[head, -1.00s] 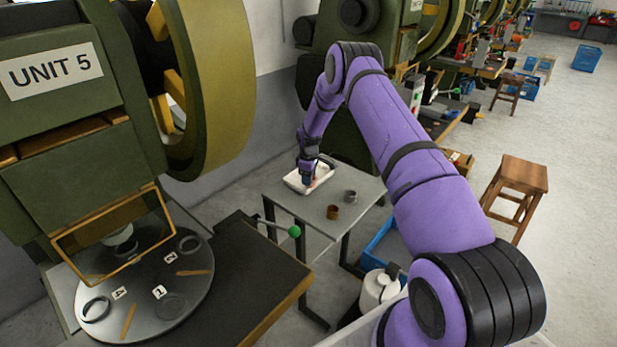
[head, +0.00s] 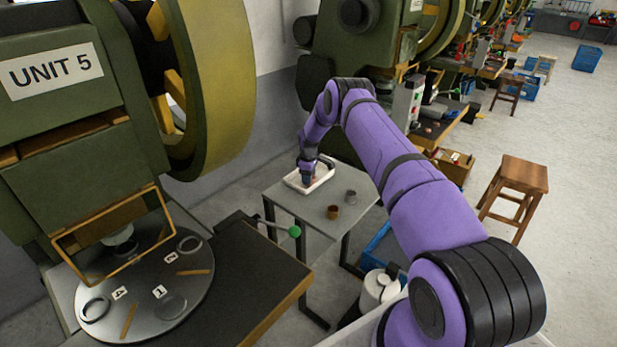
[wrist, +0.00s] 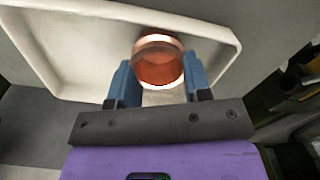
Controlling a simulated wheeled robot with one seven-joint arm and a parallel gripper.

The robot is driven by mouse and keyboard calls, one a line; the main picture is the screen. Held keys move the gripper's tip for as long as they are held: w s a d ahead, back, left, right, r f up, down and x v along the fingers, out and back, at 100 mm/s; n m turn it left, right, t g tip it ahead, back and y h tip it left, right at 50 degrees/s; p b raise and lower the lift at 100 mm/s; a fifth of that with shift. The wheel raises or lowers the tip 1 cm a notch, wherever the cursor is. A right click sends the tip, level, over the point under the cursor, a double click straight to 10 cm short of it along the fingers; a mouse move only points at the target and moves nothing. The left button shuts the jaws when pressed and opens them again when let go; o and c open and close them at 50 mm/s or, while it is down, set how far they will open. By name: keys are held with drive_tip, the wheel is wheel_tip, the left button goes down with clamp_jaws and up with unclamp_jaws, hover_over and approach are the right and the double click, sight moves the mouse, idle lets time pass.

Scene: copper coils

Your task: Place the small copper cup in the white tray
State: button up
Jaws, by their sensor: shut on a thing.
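The small copper cup (wrist: 158,62) shows in the wrist view between the two blue fingers of my gripper (wrist: 158,82). My gripper is shut on it, and the cup's round opening faces the camera. The white tray (wrist: 45,62) lies behind and around the cup in that view, and the cup is over its inside. I cannot tell whether the cup touches the tray floor. In the head view my gripper (head: 307,182) points down into the white tray (head: 325,178) on the small grey table, and the cup is hidden there.
A lever with a green knob (head: 295,231) sticks out near the table's left edge. A wooden stool (head: 517,175) stands at the right.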

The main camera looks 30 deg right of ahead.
drive_tip(key=o, duration=1)
drive_tip(key=shift+f, duration=0.1)
drive_tip(key=s+a+r+m, duration=0.1)
drive_tip(key=s+a+r, duration=0.1)
drive_tip(key=r, duration=1)
drive_tip(key=s+a+r+t, duration=0.1)
drive_tip(key=s+a+r, duration=0.1)
drive_tip(key=r, duration=0.9)
drive_tip(key=s+a+r+m, duration=0.1)
drive_tip(key=a+r, duration=0.2)
drive_tip(key=r, duration=0.9)
drive_tip(key=s+a+r+m+t, duration=0.1)
drive_tip(key=s+a+r, duration=0.4)
drive_tip(key=s+r, duration=0.85)
drive_tip(key=s+a+r+m+t, duration=0.1)
drive_tip(key=s+a+r, duration=0.2)
drive_tip(key=s+r, duration=0.35)
drive_tip(key=s+a+r+m+t, duration=0.1)
drive_tip(key=s+a+r+m, duration=0.15)
drive_tip(key=s, duration=0.75)
drive_tip(key=shift+m+t, duration=0.6)
drive_tip(key=shift+m, duration=0.35)
drive_tip(key=s+a, duration=0.1)
drive_tip(key=s, duration=0.6)
drive_tip(key=s+a+f, duration=0.1)
drive_tip(key=s, duration=0.5)
drive_tip(key=s+a+f, duration=0.1)
drive_tip(key=s, duration=0.6)
drive_tip(key=shift+s+f, duration=0.2)
drive_tip(key=shift+s, duration=0.1)
